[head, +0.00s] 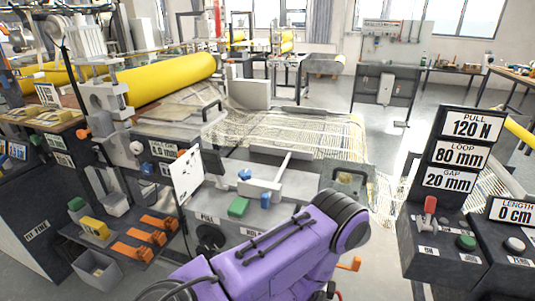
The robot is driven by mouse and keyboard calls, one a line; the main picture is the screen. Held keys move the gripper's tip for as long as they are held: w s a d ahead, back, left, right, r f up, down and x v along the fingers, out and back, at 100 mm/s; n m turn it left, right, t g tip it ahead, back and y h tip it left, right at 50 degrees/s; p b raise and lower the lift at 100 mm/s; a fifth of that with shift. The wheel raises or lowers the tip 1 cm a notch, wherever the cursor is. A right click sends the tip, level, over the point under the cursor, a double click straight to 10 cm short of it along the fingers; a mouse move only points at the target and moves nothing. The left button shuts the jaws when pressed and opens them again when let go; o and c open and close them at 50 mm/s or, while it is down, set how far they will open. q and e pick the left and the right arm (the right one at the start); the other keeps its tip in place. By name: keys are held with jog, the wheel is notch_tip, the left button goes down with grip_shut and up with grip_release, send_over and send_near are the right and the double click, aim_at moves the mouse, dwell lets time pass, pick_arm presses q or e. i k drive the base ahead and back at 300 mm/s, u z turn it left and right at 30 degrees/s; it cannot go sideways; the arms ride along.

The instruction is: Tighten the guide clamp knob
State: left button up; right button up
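No part in the head view can be clearly read as the guide clamp knob. A round black knob (210,237) is on the front of the grey bench, left of my purple arm. A pale round knob (137,147) is on the upright machine frame at left. My purple arm crosses the bottom centre and hides part of the bench front. Neither gripper shows.
Pale mesh (300,133) spreads behind the bench and hangs at its right. A yellow roller (170,78) is at upper left. A control box (440,240) at right has a red lever and signs reading 120 N, 80 mm and 20 mm. Orange clips (147,237) lie on the left shelf.

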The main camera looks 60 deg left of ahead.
aim_at(245, 175)
jog(key=k, duration=0.45)
jog(key=u, duration=0.75)
